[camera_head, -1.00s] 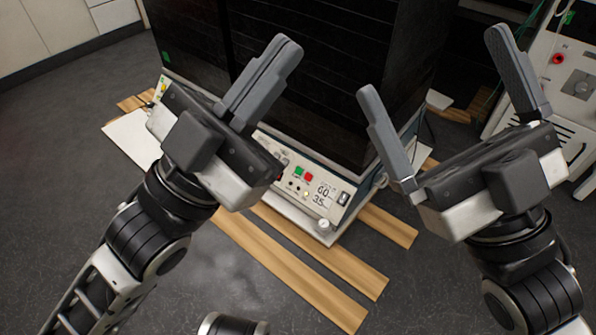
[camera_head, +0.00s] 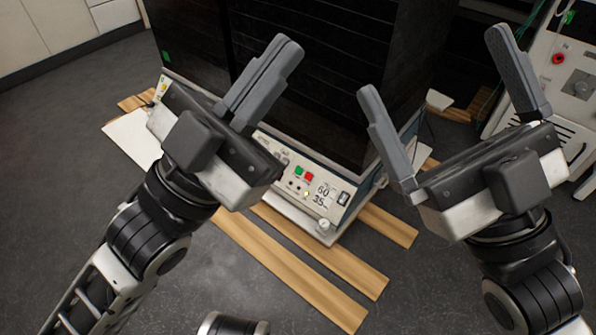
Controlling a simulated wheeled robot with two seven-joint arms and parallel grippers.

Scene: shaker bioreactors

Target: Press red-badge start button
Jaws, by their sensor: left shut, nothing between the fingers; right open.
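The shaker bioreactor (camera_head: 300,80) is a large dark cabinet with a pale control panel (camera_head: 330,205) along its lower front. On the panel a red square (camera_head: 309,176) sits beside a green square (camera_head: 298,171), above small knobs and the figures 60 and 35. My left gripper (camera_head: 270,75) is shut and empty, in front of the cabinet, up and left of the red square in the picture. Its body hides the panel's middle. My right gripper (camera_head: 432,68) is open and empty, to the right of the cabinet's front corner. I see no contact with the panel.
Wooden slats (camera_head: 285,262) lie on the dark floor under and before the shaker. A pale machine with a red round button (camera_head: 558,59) stands at the right. Grey floor (camera_head: 60,140) is free at the left.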

